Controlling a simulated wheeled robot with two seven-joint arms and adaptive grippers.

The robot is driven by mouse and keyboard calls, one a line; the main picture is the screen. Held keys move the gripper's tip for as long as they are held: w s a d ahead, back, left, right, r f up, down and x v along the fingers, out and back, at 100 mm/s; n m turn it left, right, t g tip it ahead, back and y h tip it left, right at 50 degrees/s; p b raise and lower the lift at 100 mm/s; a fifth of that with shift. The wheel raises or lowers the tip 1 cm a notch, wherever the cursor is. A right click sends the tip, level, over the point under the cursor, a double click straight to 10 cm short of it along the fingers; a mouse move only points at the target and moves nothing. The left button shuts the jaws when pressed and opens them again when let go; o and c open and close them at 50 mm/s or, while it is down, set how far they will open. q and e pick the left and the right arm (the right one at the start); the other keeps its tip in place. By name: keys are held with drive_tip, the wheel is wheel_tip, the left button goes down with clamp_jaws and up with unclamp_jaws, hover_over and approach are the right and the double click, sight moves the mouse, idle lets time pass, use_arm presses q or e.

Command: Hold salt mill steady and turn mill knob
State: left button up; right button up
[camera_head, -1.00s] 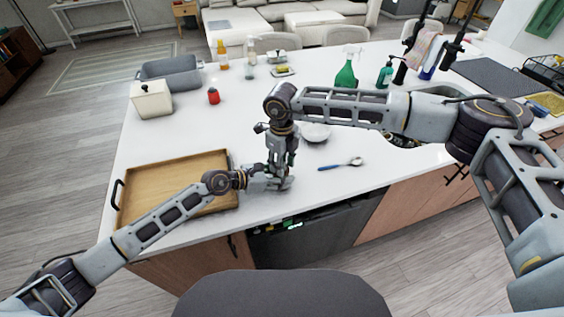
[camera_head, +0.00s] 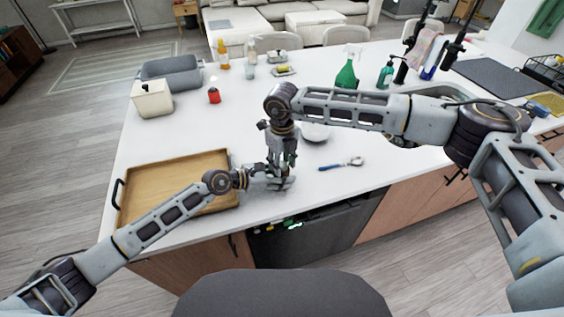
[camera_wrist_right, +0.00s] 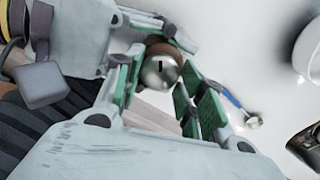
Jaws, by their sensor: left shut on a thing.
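The salt mill stands at the counter's front edge and is mostly hidden by my grippers in the head view. In the right wrist view its round silver knob (camera_wrist_right: 160,73) shows from above, with the brown top of its body (camera_wrist_right: 163,49) around it. My left gripper (camera_head: 270,179) comes in low from the left and is shut on the mill's body. My right gripper (camera_head: 282,183) points down over the mill. In the right wrist view its green-padded fingers (camera_wrist_right: 161,88) stand apart on either side of the knob; contact is unclear.
A wooden tray (camera_head: 150,184) lies left of the grippers. A blue-handled spoon (camera_head: 342,164) and a white bowl (camera_head: 316,133) are close on the right. The middle counter is clear.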

sight(282, 166)
drive_tip(key=shift+o, duration=1.3)
drive_tip(key=shift+r, duration=0.1)
wheel_tip(282, 166, up, 12)
drive_tip(key=shift+f, duration=0.2)
drive_tip(key=shift+w+a+n, duration=0.1)
drive_tip(key=shift+a+n, duration=0.1)
drive_tip(key=shift+n, duration=1.25)
drive_tip(key=shift+w+a+n, duration=0.1)
drive_tip(key=shift+a+n, duration=0.05)
drive_tip(key=shift+n, duration=1.3)
